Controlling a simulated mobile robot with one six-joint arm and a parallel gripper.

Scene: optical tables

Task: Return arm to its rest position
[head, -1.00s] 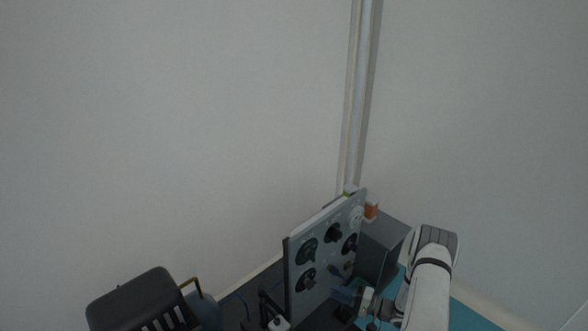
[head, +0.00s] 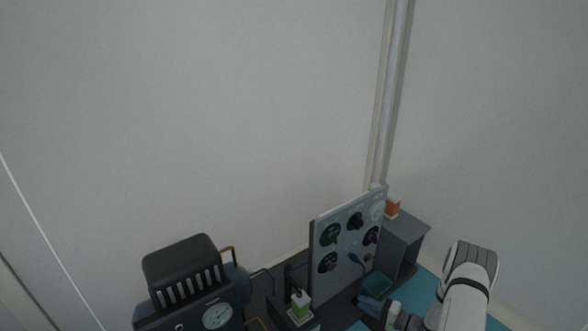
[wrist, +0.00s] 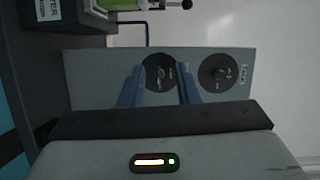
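My arm (head: 465,295) is white with grey and black joints and reaches in from the lower right of the head view. My gripper (head: 372,306) is low in that view, in front of the grey knob panel. In the wrist view my gripper (wrist: 160,82) shows two blue fingers standing apart. Nothing is seen between them except the panel behind, with a dark round knob. The distance from the fingertips to the panel is hard to judge.
The upright panel (head: 345,235) carries several black knobs. A dark machine with a gauge (head: 180,275) stands at left. A green-and-white container (head: 300,304) stands near the panel's left edge. Walls close the corner.

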